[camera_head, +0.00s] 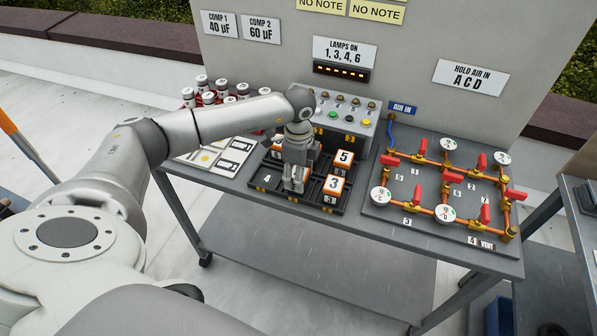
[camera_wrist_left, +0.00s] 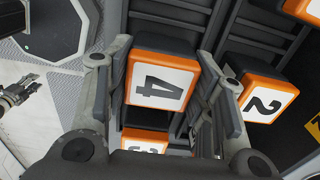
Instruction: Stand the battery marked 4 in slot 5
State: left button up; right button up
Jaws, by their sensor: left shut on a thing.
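My left gripper (camera_head: 294,184) is low over the front middle of the dark battery tray (camera_head: 259,187). In the left wrist view its fingers are shut on the orange battery marked 4 (camera_wrist_left: 162,82), one on each side. The label of slot 5 is hidden by the gripper. Something like my right gripper (camera_wrist_left: 18,92) shows small at the wrist view's left edge; its jaws are unclear.
Battery 2 (camera_wrist_left: 262,99) is close beside my finger in the wrist view. A button panel (camera_head: 347,116) stands behind; a valve board (camera_head: 374,212) lies right. Red-and-white cans stand behind my arm.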

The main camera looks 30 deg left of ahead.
jog(key=shift+f, duration=0.1)
pick_arm(q)
jog(key=o, duration=0.8)
jog(key=shift+f, duration=0.15)
jog(key=o, duration=0.4)
jog(key=shift+o, duration=0.2)
pick_arm(e)
jog(key=shift+d, duration=0.5)
pick_arm(q)
jog(key=shift+r, duration=0.2)
notch_tip(320, 180, up, 12)
jog(key=b, duration=0.3)
pick_arm(e)
notch_tip(320, 180, down, 3)
jog(key=shift+a+r, duration=0.1)
jog(key=shift+a, duration=0.05)
